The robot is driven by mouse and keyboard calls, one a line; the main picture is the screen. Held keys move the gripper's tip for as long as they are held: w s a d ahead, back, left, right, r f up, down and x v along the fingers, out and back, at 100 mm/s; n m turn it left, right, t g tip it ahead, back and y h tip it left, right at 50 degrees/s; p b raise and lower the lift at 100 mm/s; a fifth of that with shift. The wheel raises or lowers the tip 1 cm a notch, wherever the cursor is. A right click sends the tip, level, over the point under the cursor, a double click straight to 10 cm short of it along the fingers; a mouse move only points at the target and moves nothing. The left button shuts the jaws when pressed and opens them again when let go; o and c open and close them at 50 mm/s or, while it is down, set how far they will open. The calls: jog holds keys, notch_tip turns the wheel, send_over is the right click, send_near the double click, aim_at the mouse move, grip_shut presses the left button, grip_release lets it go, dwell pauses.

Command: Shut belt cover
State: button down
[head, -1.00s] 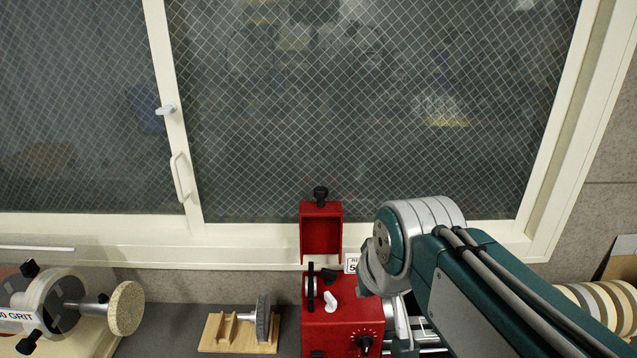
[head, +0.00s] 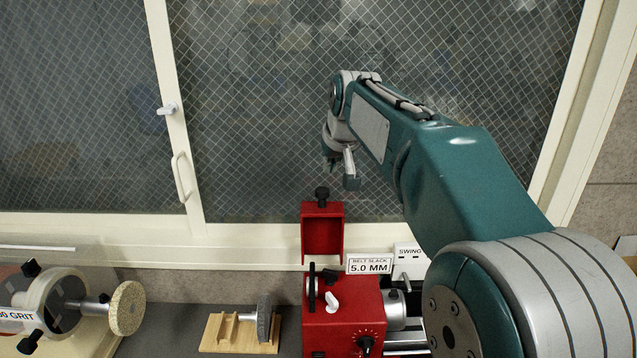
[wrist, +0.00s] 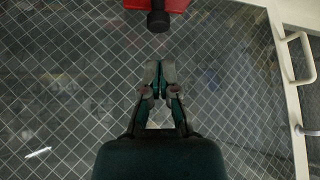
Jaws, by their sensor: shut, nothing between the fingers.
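The red belt cover (head: 322,232) stands open and upright at the back of the red machine (head: 343,312). A black knob (head: 322,194) sits on its top edge. In the wrist view the cover's red edge (wrist: 139,4) and its black knob (wrist: 158,20) show at the top, beyond my fingertips. My gripper (head: 340,180) is above the cover and a little to its right in the head view, with the window behind. It is shut and empty, its two fingers together in the wrist view (wrist: 160,68), apart from the knob.
A sign reading "BELT SLACK 5.0 MM" (head: 369,264) stands behind the machine, and a "SWING" label (head: 410,250) is to its right. A wooden stand (head: 240,333) with a grey wheel is at left. The meshed window (head: 270,110) fills the back.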

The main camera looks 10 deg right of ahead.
aim_at(320, 182)
jog(key=x, duration=0.4)
jog(key=w+r+x, duration=0.1)
jog(key=x, duration=0.2)
jog(key=w+x, duration=0.1)
jog(key=x, duration=0.3)
jog(key=shift+w+f, duration=0.1)
jog(key=shift+w, duration=0.15)
